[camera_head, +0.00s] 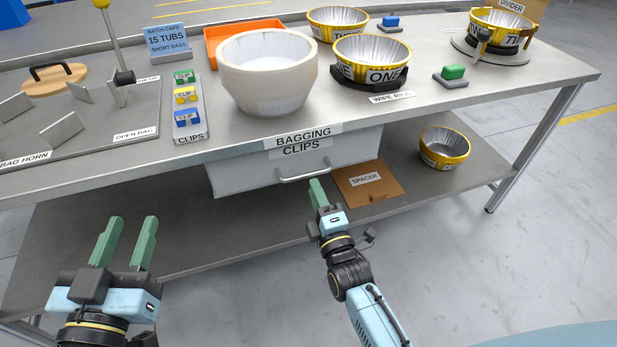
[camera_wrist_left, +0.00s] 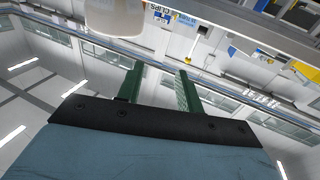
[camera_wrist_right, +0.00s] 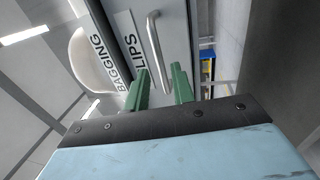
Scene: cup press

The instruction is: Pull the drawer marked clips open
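The drawer marked CLIPS (camera_head: 240,173) hangs under the front edge of the table and looks closed, with its label (camera_head: 301,148) at the top of its front. Its metal bar handle (camera_head: 303,177) is in the lower middle of the front. My right gripper (camera_head: 317,184) is just in front of the handle, near its right end. In the right wrist view the fingers (camera_wrist_right: 159,75) are open and empty, with the handle (camera_wrist_right: 155,45) ahead of them, not visibly gripped. My left gripper (camera_head: 129,220) is open and empty, low at the left, away from the drawer.
The tabletop holds a large white tub (camera_head: 268,75), yellow-rimmed tins (camera_head: 371,62) and a tray of coloured clips (camera_head: 187,100). On the lower shelf are a brown spacer board (camera_head: 369,192) and another tin (camera_head: 444,148). The space in front of the drawer is open except for my arm.

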